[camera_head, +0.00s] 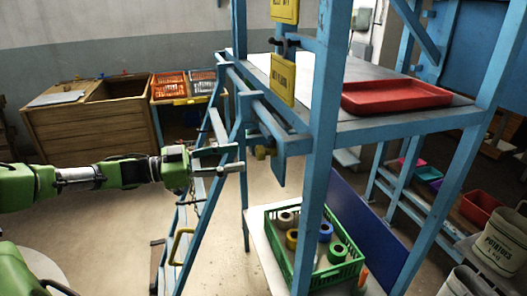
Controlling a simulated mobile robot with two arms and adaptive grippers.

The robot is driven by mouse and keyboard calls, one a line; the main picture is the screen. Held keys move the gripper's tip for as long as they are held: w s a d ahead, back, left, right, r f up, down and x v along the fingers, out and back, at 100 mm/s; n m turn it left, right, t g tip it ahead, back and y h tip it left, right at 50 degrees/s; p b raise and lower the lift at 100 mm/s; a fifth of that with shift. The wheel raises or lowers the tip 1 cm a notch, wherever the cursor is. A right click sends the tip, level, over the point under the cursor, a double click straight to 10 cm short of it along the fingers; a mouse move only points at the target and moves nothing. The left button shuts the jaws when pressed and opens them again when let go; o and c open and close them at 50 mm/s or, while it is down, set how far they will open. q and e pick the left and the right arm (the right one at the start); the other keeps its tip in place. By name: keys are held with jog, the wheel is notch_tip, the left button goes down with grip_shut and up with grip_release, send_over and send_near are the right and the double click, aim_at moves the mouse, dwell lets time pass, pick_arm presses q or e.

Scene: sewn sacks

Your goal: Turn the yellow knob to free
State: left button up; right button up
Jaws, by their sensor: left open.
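I cannot tell the depth gap or read the knob's setting. A yellow lettered plate (283,80) hangs above the knob. My right gripper is not in view.
A red tray (396,96) lies on the frame's shelf. Below, a green crate (278,246) holds several rolls. A blue ladder-like stand with a yellow handle (180,246) is beneath my gripper. Wooden bins (88,125) stand at the back left.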

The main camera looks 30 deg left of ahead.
aim_at(257, 153)
pick_arm(q)
jog(key=p+x, duration=0.2)
jog(key=x, duration=0.5)
jog(key=shift+w+d+r+p, duration=0.1)
jog(key=shift+w+r+p, duration=0.05)
jog(key=shift+w+p, duration=0.25)
jog(key=shift+w+d, duration=0.35)
jog(key=shift+w, duration=0.1)
jog(key=c, duration=1.1)
